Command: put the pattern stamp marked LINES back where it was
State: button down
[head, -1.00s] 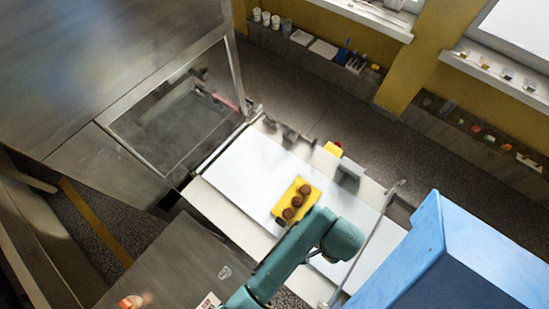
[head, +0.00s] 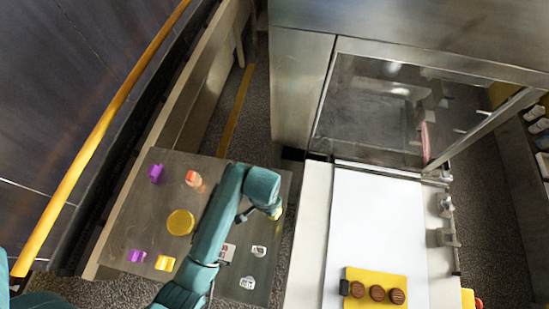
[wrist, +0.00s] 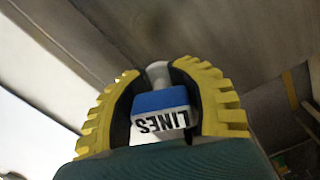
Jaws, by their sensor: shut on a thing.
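The pattern stamp marked LINES (wrist: 163,101) shows in the wrist view, a blue block with a white side and dark letters that read upside down. My gripper (wrist: 160,72) has its yellow ribbed fingers closed around it, one on each side. In the head view my gripper (head: 277,209) is over the right edge of the steel table (head: 135,215), beside the gap before the white belt. The held stamp is mostly hidden there by my arm. The place where the stamp stood cannot be made out.
On the table are two purple pieces (head: 156,173) (head: 137,256), an orange-white piece (head: 193,179), a yellow disc (head: 181,222), a yellow piece (head: 165,263), a card (head: 227,252) and two small clear-white pieces (head: 259,251) (head: 247,283).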

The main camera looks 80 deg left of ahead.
aim_at(266, 217)
jog(key=f, duration=1)
jog(key=shift+s+a+b, duration=0.2)
jog(key=shift+s+b, duration=0.1)
jog(key=shift+b, duration=0.05)
jog(key=shift+f, duration=0.15)
jog(key=c, duration=0.7)
grip_release()
jog(key=shift+f, duration=0.1)
notch_tip(266, 217, up, 12)
jog(key=shift+r+p, duration=0.2)
jog(key=shift+p, duration=0.45)
